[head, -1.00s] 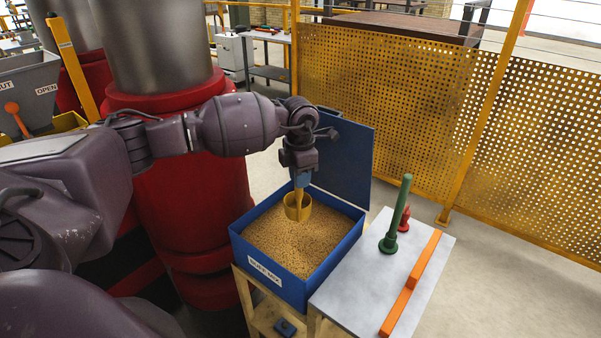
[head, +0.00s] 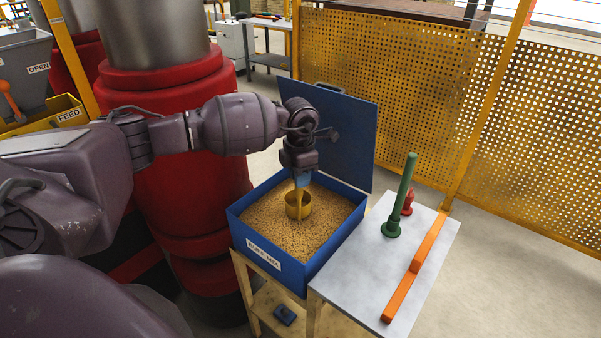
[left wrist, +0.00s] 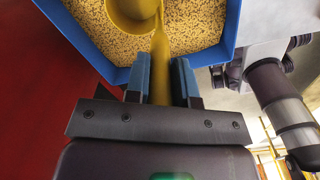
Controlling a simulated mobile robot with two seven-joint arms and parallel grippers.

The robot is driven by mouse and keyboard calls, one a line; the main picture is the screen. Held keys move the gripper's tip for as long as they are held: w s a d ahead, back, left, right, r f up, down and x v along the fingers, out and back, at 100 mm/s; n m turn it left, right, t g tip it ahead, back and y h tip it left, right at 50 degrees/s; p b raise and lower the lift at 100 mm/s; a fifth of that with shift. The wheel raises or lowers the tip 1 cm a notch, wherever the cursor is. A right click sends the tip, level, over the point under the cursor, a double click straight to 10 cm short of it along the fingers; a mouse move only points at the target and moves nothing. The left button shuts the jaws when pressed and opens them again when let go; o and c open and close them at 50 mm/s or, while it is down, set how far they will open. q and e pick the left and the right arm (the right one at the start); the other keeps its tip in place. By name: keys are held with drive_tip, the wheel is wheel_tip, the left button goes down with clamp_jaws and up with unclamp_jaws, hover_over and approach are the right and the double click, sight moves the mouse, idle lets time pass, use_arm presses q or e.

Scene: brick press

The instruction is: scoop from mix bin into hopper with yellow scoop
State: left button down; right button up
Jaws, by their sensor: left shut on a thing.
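The blue mix bin (head: 237,227) stands with its lid open at the back, full of tan granular mix (head: 300,237). My left gripper (head: 301,180) points down over the bin and is shut on the handle of the yellow scoop (head: 298,207). The scoop's round cup is at the mix; I cannot tell how deep it sits or whether it holds any. In the left wrist view the scoop's handle (left wrist: 160,62) runs between the blue fingers (left wrist: 160,82). The grey hopper (head: 30,75) is at the far left, beside an orange lever. My right gripper is not in view.
A grey-topped table (head: 350,285) right of the bin holds a green upright tool (head: 402,190), a red piece (head: 407,202) and an orange bar (head: 415,268). Red and steel machine columns (head: 180,150) stand left. A yellow perforated fence (head: 390,80) closes off the back. A yellow FEED tray (head: 60,115) is far left.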

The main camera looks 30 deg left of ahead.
sight(300, 197)
use_arm(q)
wheel_tip(300, 197, down, 2)
drive_tip(key=shift+b, duration=0.45)
drive_tip(key=shift+f+b, duration=0.7)
drive_tip(key=shift+f, duration=1.15)
drive_tip(key=shift+f+b, duration=0.55)
drive_tip(key=shift+f, duration=0.35)
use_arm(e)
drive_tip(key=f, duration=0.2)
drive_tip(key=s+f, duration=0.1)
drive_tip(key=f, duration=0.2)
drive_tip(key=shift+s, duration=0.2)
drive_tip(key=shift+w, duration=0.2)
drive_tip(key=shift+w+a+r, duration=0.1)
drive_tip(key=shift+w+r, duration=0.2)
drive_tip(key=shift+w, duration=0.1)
